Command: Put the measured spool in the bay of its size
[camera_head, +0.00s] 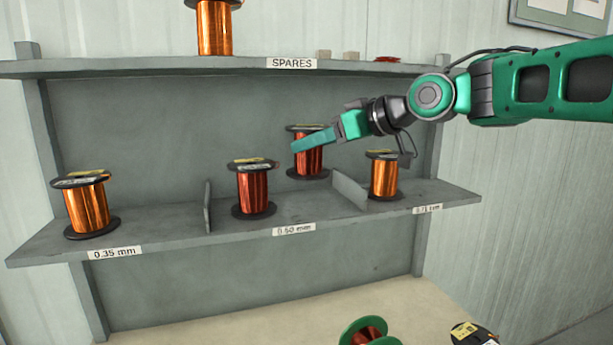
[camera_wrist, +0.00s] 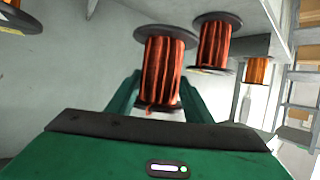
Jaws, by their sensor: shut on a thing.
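A dark red copper spool (camera_head: 310,158) with black flanges is between the fingers of my gripper (camera_head: 314,139). It stands upright in the middle bay, labelled 0.50 mm (camera_head: 294,229), near the right divider (camera_head: 348,190). I cannot tell whether its lower flange touches the shelf (camera_head: 150,235). In the wrist view the held spool (camera_wrist: 163,70) is between both teal fingers. A similar dark red spool (camera_head: 253,190) stands left of it in the same bay. An orange spool (camera_head: 87,208) is in the 0.35 mm bay and another (camera_head: 384,177) in the right bay, whose label is blurred.
The upper SPARES shelf (camera_head: 160,66) holds an orange spool (camera_head: 214,28) and small items. A left divider (camera_head: 207,205) separates the bays. Below, a green-flanged spool (camera_head: 368,332) and a black-flanged one with a yellow label (camera_head: 472,334) show at the bottom edge.

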